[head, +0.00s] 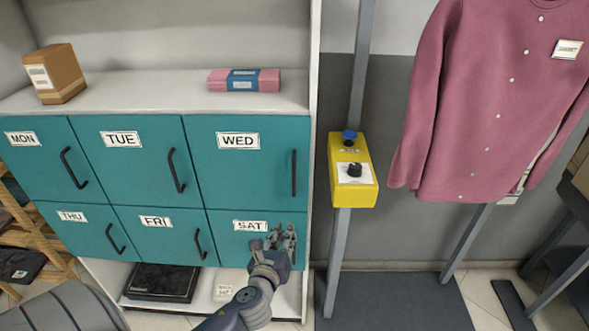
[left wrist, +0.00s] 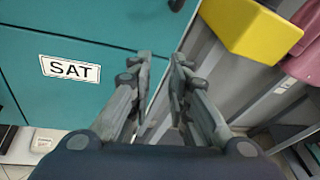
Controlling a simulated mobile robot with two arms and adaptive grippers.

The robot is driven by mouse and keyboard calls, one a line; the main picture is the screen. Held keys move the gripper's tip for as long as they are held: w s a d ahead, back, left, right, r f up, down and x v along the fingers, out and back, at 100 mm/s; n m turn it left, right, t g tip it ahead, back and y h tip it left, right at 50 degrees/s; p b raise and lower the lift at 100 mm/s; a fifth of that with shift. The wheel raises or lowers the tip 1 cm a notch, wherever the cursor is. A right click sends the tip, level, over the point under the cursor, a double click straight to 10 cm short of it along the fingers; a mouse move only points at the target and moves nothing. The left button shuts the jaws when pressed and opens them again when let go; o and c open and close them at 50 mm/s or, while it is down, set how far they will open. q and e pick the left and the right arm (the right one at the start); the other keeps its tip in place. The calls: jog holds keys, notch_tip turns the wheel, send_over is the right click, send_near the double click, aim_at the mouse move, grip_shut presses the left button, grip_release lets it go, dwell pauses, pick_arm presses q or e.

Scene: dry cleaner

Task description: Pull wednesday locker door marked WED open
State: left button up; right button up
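The teal WED locker door (head: 240,165) is at the top right of the locker block in the head view and looks shut. Its black vertical handle (head: 294,173) is near the door's right edge. My left gripper (head: 282,232) is in front of the SAT door (head: 236,236), below the WED handle and apart from it. In the left wrist view its two fingers (left wrist: 160,58) stand apart with nothing between them. The dark end of a handle (left wrist: 176,5) shows at the top of that view. My right gripper is not in view.
A yellow control box (head: 352,172) on a grey post stands just right of the lockers. A pink shirt (head: 490,100) hangs further right. A pink packet (head: 244,80) and a brown box (head: 54,74) sit on the locker top.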

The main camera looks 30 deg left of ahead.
aim_at(294, 177)
pick_arm(q)
notch_tip(294, 177, up, 12)
jog(key=m+t+y, duration=0.1)
jog(key=m+t, duration=0.2)
jog(key=x, duration=0.3)
jog(key=p+x, duration=0.1)
jog(key=x, duration=0.2)
jog(key=p+x, duration=0.1)
jog(key=x, duration=0.2)
jog(key=shift+w+f, duration=0.2)
jog(key=shift+f, duration=0.1)
jog(key=shift+w+a+p, duration=0.3)
jog(key=shift+w+p, duration=0.05)
jog(key=shift+w, duration=0.25)
grip_shut()
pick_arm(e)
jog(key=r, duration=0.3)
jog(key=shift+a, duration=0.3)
